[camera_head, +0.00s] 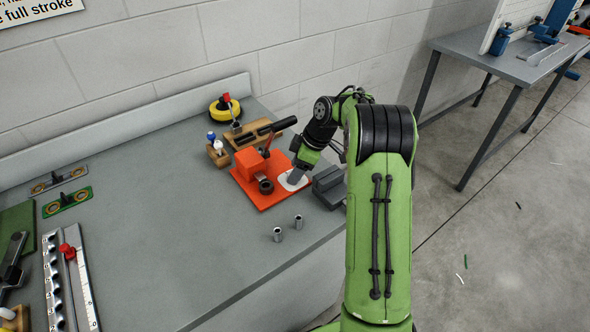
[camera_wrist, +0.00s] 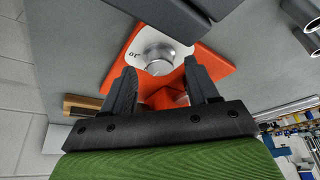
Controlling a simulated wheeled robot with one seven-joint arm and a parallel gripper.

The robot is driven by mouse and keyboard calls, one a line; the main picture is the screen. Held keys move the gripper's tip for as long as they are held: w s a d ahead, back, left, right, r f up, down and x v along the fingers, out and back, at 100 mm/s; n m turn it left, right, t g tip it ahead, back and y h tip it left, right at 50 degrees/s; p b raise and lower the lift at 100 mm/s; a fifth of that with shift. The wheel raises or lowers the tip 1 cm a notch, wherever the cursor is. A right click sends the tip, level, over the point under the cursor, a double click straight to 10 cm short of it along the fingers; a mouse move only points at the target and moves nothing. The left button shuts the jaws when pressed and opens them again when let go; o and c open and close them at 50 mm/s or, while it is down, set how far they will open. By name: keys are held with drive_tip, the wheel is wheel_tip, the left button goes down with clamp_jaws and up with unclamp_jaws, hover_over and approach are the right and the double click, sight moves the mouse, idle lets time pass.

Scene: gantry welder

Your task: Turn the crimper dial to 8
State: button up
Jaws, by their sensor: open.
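The orange crimper (camera_head: 250,167) stands on an orange base plate (camera_head: 272,198) on the grey bench, with a long black-handled lever above it. Its white dial plate (camera_head: 287,184) lies at the right of the base, partly hidden by my gripper (camera_head: 297,176). In the wrist view the dial's silver round knob (camera_wrist: 160,55) sits on the white plate (camera_wrist: 139,47), where a mark that looks like 10 shows at the left. My gripper (camera_wrist: 160,67) is open, its two dark fingers spread either side of the knob's line. I cannot tell whether they touch it. The dial's setting is unclear.
A dark grey block (camera_head: 329,184) stands close right of the crimper. Two small metal cylinders (camera_head: 288,228) stand in front. A wooden holder (camera_head: 218,153) with small bottles and a yellow tape reel (camera_head: 224,108) are behind. The bench's middle is clear.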

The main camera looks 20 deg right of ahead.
drive_tip(key=p+v, duration=0.4)
drive_tip(key=v, duration=1)
drive_tip(key=shift+d+r+p, duration=0.15)
drive_tip(key=shift+r+p, duration=0.1)
drive_tip(key=shift+p, duration=0.1)
drive_tip(key=shift+s, duration=0.1)
drive_tip(key=s+a+r+m+t+h, duration=0.15)
drive_tip(key=s+a+r+m, duration=0.35)
drive_tip(key=s+a+r, duration=0.65)
drive_tip(key=s+a+f+m+t+h, duration=0.1)
drive_tip(key=s+a+f+m, duration=0.1)
drive_tip(key=s, duration=0.6)
drive_tip(key=s+a+f+m+h+p, duration=0.1)
drive_tip(key=s+m, duration=0.3)
drive_tip(key=s, duration=0.5)
drive_tip(key=shift+a+f+t, duration=0.35)
drive_tip(key=shift+a, duration=0.2)
